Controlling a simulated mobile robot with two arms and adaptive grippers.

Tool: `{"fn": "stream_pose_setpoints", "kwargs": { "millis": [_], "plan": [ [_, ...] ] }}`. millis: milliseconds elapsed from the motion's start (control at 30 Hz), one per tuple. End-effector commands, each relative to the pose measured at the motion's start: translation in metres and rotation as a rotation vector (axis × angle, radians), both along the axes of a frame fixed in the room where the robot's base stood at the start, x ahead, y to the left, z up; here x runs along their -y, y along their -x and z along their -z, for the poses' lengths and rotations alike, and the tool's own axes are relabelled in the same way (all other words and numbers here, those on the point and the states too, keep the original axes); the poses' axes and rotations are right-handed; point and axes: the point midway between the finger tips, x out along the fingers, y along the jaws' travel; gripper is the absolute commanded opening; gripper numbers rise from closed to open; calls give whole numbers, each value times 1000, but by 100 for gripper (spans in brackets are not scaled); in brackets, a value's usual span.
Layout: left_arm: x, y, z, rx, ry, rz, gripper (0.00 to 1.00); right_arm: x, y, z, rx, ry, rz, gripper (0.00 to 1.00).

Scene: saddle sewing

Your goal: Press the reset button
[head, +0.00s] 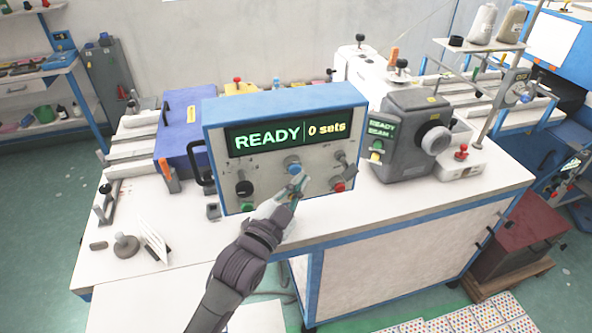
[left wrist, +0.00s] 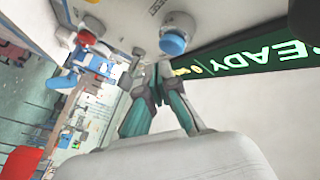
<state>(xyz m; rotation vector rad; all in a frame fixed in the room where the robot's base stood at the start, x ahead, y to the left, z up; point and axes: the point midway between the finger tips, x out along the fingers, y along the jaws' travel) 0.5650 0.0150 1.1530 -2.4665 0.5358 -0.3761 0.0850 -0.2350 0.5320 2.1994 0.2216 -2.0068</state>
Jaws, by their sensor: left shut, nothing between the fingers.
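The control box (head: 212,135) is blue and white, stands on the table, and its display (head: 240,141) reads "READY" and "0 sets". Its panel carries a blue button (head: 291,161), a red button (head: 338,187) and a green button (head: 247,208). My left gripper (head: 297,181) is shut and empty in front of the panel, just below the blue button. In the left wrist view, the fingertips (left wrist: 158,70) point toward the panel close to the blue button (left wrist: 173,41); contact cannot be told. My right gripper is out of view.
A black knob (head: 244,188) and toggle switches share the panel. A grey machine (head: 408,150) with its own small "READY" screen stands to the right. A blue case (head: 182,130) stands to the left. The table's front left (head: 185,225) has bare room.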

Motion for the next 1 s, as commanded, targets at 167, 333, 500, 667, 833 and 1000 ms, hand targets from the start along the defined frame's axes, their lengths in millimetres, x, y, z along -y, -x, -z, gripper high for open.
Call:
{"fn": "stream_pose_setpoints", "kwargs": {
  "millis": [167,333,500,667,833,1000],
  "plan": [
    [4,11,-1,-3,3,1,0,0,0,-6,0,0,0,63],
    [9,28,-1,-4,3,0,0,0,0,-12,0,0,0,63],
    [14,42,-1,-3,2,1,0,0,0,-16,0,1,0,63],
    [16,48,0,0,1,0,0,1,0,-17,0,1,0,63],
    [16,48,0,0,0,0,0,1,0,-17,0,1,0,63],
    [15,47,0,0,0,0,0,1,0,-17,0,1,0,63]
  ]
}}
